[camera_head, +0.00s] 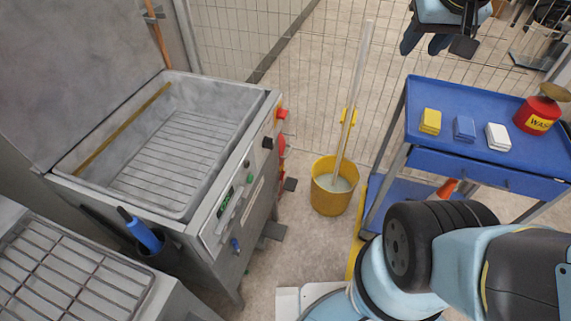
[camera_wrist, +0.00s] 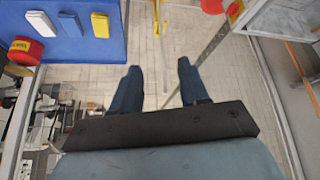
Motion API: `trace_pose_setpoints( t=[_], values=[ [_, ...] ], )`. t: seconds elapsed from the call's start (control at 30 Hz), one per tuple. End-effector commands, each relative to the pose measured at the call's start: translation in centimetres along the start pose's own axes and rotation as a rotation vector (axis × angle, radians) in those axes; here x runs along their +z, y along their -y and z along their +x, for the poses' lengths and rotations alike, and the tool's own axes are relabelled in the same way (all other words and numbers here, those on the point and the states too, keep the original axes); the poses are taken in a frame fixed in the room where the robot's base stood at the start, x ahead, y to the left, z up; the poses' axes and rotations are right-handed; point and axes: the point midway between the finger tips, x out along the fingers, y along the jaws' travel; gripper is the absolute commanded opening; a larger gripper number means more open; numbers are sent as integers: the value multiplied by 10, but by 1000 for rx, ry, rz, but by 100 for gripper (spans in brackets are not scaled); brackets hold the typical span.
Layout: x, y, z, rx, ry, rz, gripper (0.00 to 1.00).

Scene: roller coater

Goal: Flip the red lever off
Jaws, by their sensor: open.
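On the right side of the grey coating machine (camera_head: 205,225), the head view shows a long red part (camera_head: 281,146) that looks like the red lever. A smaller red knob on a yellow base (camera_head: 281,114) sits just above it. Their on or off positions are too small to tell. In the wrist view a red part (camera_wrist: 212,6) shows at the top edge, cut off, beside the machine; I cannot tell which one it is. My gripper (camera_wrist: 158,68) is open and empty, its two dark fingers apart. It also shows in the head view (camera_head: 427,42), well away from the machine.
A blue cart (camera_head: 470,98) holds yellow, blue and white blocks and a red can (camera_head: 537,116). A yellow bucket (camera_head: 332,192) with a mop stands between cart and machine. A wire fence (camera_head: 240,35) runs behind. Some floor is clear around the bucket.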

Motion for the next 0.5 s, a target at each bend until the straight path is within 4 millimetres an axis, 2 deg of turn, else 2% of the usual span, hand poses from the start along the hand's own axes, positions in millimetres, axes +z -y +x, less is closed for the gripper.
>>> trace_pose_setpoints(
  t=[0.2,0.5],
  values=[
    [-61,-12,47,49,-50,5,44],
    [-133,-23,124,76,-128,-9,44]
  ],
)
